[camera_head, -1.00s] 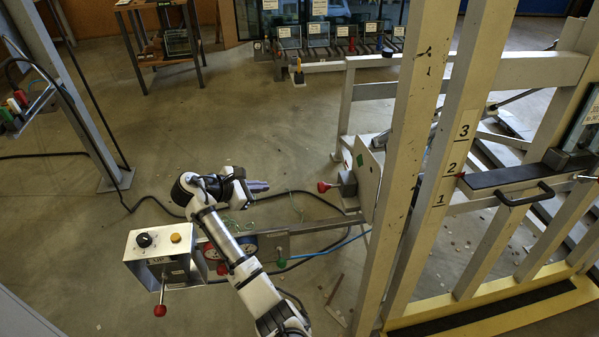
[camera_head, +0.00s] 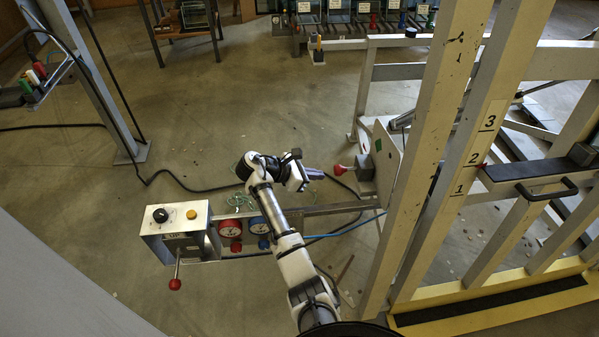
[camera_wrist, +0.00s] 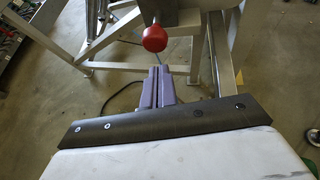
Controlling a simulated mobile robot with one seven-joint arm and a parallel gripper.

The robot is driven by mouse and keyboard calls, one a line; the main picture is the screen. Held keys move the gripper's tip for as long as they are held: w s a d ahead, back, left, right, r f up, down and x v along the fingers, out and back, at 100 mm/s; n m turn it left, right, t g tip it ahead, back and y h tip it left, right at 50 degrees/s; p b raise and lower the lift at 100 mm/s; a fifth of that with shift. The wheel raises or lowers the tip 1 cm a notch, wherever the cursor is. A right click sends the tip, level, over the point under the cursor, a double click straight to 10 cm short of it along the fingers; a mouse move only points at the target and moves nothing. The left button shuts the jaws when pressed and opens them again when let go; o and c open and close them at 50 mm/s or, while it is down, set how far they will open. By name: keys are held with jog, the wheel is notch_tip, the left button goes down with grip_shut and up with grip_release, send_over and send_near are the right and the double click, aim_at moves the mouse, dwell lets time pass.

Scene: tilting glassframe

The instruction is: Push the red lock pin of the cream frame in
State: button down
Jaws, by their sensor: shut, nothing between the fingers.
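The red lock pin (camera_head: 339,170) is a red knob on a short rod out of a grey block (camera_head: 365,167) on the cream frame (camera_head: 440,150). In the wrist view the red knob (camera_wrist: 155,38) is just ahead of the fingertips, slightly above them in the picture. My gripper (camera_head: 318,173) is shut and empty, with its purple fingers pointing right at the knob. In the wrist view the shut fingers (camera_wrist: 158,72) stand side by side. A small gap seems to be left between fingertips and knob; contact cannot be told for sure.
Black cable (camera_head: 75,126) lies on the floor. Open floor lies behind the arm.

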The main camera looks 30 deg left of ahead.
aim_at(341, 170)
jog(key=shift+w+d+r, duration=0.1)
jog(key=shift+w+d, duration=0.85)
